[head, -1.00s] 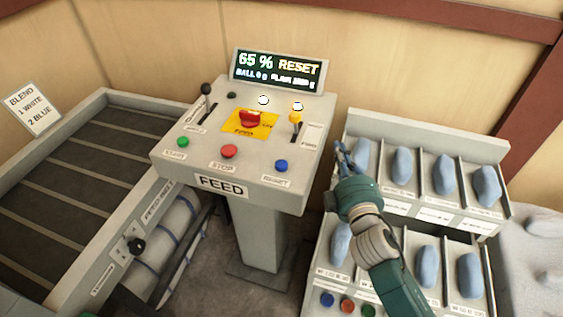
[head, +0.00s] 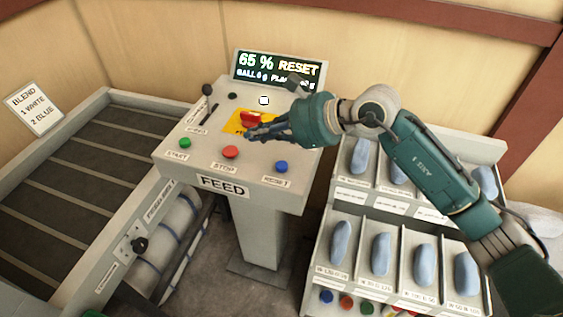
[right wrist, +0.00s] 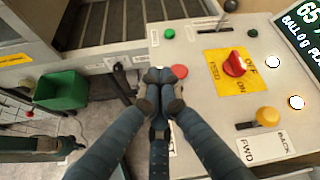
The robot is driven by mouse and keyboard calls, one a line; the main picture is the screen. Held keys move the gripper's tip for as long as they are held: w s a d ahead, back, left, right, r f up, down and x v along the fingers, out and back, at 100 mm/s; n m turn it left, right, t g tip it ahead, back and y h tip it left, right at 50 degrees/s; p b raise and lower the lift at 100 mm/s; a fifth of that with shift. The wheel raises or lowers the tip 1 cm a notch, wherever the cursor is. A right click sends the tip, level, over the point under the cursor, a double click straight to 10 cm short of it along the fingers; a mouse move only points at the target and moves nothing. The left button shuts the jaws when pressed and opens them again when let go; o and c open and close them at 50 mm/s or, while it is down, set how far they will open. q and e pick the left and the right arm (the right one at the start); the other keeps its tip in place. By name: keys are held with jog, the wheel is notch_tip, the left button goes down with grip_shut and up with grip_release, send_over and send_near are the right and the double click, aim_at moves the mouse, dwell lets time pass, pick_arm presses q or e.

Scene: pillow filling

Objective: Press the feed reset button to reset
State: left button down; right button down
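The FEED console (head: 185,158) has a blue button (head: 281,167) labelled RESET at its front right. A red STOP button (head: 230,152) and a green START button (head: 184,143) stand left of it. The display (head: 277,70) reads 65 % RESET. My right gripper (head: 256,133) is over the console top, behind the blue button and apart from it in the picture. In the right wrist view its fingertips (right wrist: 157,82) are together with nothing seen between them, beside the red STOP button (right wrist: 180,71). The blue button is hidden there.
A red rotary switch (right wrist: 235,63) on a yellow plate and a yellow-knobbed lever (right wrist: 267,116) rise from the panel near my right fingers. A black-knobbed lever (head: 207,90) stands at the left. Racks of blue pieces (head: 342,242) stand at the right, under my right arm.

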jog(key=w+d+f+n+t+h, duration=0.1)
jog(key=w+d+h, duration=0.2)
jog(key=d, duration=0.3)
jog(key=shift+f, duration=0.25)
jog(key=shift+w+f, duration=0.1)
jog(key=b, duration=0.3)
send_over(284, 167)
notch_tip(284, 167, down, 8)
jog(key=shift+w+r, duration=0.1)
jog(key=shift+r, duration=0.05)
jog(key=shift+f+b, duration=0.45)
jog(key=shift+b, duration=0.2)
jog(key=shift+f, duration=0.1)
dwell(0.5)
jog(key=shift+f+b, duration=0.3)
jog(key=shift+b, duration=0.4)
